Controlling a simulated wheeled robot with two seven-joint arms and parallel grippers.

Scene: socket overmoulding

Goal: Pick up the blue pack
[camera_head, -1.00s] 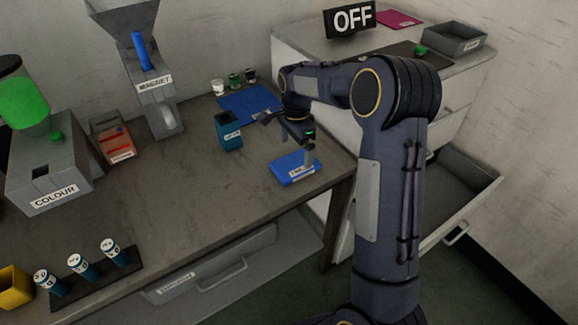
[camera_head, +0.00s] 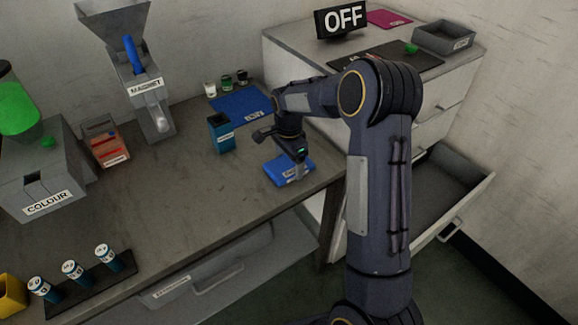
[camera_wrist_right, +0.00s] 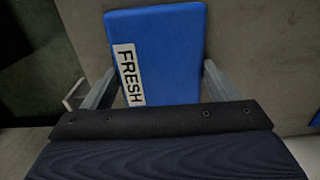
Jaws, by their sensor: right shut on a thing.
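The blue pack (camera_head: 276,171) is a flat blue block with a white label, lying on the table near its right front edge. In the right wrist view the blue pack (camera_wrist_right: 170,50) shows the word FRESH on its label. My right gripper (camera_head: 292,174) is down over the pack, with one finger on each side. In the right wrist view the right gripper (camera_wrist_right: 160,92) is shut on the pack's sides. The pack's near end is hidden behind the gripper body. My left gripper is not in view.
A dark blue box (camera_head: 221,134) stands just behind the pack, with a blue mat (camera_head: 240,107) beyond it. An open drawer (camera_head: 450,190) is at right. The table's middle is clear.

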